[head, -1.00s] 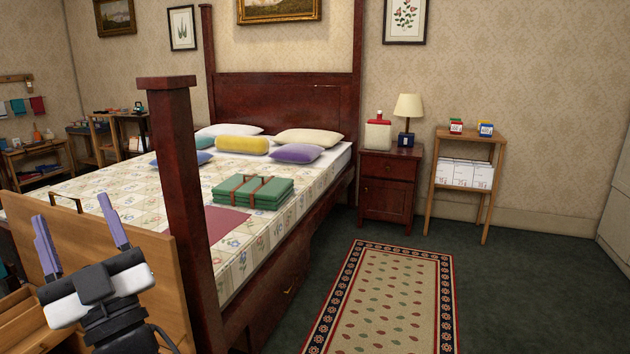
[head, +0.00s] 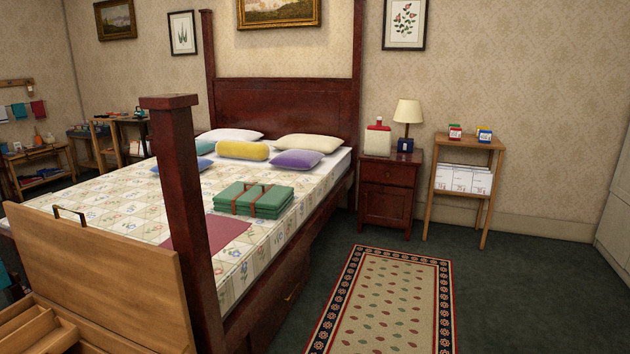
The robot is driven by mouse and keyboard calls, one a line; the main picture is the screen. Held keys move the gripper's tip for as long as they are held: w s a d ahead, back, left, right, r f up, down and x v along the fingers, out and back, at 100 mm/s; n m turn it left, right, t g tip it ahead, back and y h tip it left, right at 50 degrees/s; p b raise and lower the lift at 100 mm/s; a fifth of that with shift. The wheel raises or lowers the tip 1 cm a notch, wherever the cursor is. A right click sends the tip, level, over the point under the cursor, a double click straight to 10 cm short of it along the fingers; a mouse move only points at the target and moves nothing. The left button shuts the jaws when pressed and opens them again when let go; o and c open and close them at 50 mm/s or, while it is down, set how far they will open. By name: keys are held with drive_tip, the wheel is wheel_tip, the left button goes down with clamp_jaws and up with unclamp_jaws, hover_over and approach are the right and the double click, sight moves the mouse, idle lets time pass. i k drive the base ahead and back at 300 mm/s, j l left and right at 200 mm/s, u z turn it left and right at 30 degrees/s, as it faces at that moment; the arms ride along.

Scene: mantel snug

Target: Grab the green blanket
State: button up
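The green blanket (head: 228,197) lies folded in a flat stack on the bed (head: 259,248), near its right side. Brown straps run around it, with a strap handle on top. It rests on the patterned quilt, just beyond a flat dark-red cloth (head: 217,229). My gripper does not show in the head view now.
A tall red bedpost (head: 183,190) stands at the near bed corner. An open wooden chest (head: 110,277) with a raised lid is at the lower left. A rug (head: 388,300) lies on open floor right of the bed. A nightstand (head: 387,201) stands beyond.

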sight(254, 200)
drive_tip(key=z, duration=0.15)
drive_tip(key=i+z, duration=0.1)
drive_tip(key=i, duration=1.9)
drive_tip(key=i+u, duration=0.2)
drive_tip(key=i, duration=0.3)
drive_tip(key=i+l+u, duration=0.15)
drive_tip(key=i, duration=0.35)
drive_tip(key=j+u, duration=0.15)
drive_tip(key=u, duration=0.2)
drive_tip(key=i+j+u, duration=0.1)
drive_tip(key=u, duration=0.3)
